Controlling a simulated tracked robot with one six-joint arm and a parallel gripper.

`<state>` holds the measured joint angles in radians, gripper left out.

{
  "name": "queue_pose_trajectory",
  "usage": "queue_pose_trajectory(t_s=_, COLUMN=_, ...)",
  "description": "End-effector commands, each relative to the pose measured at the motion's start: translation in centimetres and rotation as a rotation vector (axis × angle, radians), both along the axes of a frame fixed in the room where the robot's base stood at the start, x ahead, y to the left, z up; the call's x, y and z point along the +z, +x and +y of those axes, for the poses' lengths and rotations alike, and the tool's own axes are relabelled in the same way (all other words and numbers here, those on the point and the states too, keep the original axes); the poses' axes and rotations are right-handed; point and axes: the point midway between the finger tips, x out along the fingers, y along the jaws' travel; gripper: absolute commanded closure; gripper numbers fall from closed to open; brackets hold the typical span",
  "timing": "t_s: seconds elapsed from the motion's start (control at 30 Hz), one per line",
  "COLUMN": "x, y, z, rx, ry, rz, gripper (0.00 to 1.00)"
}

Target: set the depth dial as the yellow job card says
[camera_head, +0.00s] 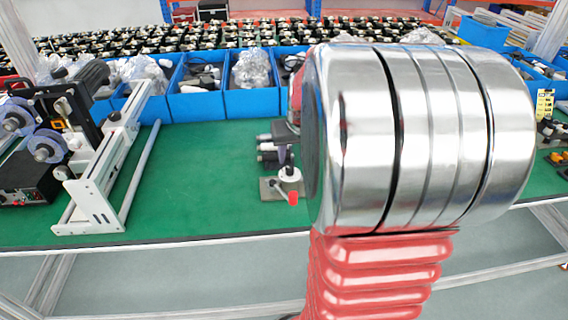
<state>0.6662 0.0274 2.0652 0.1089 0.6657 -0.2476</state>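A yellow card (545,104) with dark markings stands at the right edge of the bench; its writing is too small to read. A small bench device (288,178) with a metal base, a silver post and a red-tipped lever stands near the middle, partly hidden by my arm. Short grey cylinders (265,147) show just behind it. I cannot make out a depth dial; one may be hidden behind my arm. My silver arm joint and red bellows fill the centre right. I cannot make out my gripper.
A green bench (200,190) has clear room left of the device. A machine with reels (45,145) and a white frame (105,165) stands at the left. Blue bins (195,103) line the back. Small orange and dark parts (558,158) lie at the right.

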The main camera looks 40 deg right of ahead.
Motion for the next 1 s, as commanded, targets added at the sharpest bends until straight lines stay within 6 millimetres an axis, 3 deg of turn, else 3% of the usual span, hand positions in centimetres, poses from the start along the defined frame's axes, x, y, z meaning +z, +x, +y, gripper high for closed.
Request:
queue_pose_trajectory(t_s=0.5, x=-6.2, y=2.3, z=-1.2, rx=0.002, ry=0.000, rz=0.001, gripper=0.61)
queue_pose_trajectory(t_s=0.93, x=-7.1, y=2.6, z=-1.4, rx=0.002, ry=-0.001, rz=-0.001, gripper=0.61)
queue_pose_trajectory(t_s=1.0, x=-7.1, y=2.6, z=-1.4, rx=0.002, ry=-0.001, rz=-0.001, gripper=0.64)
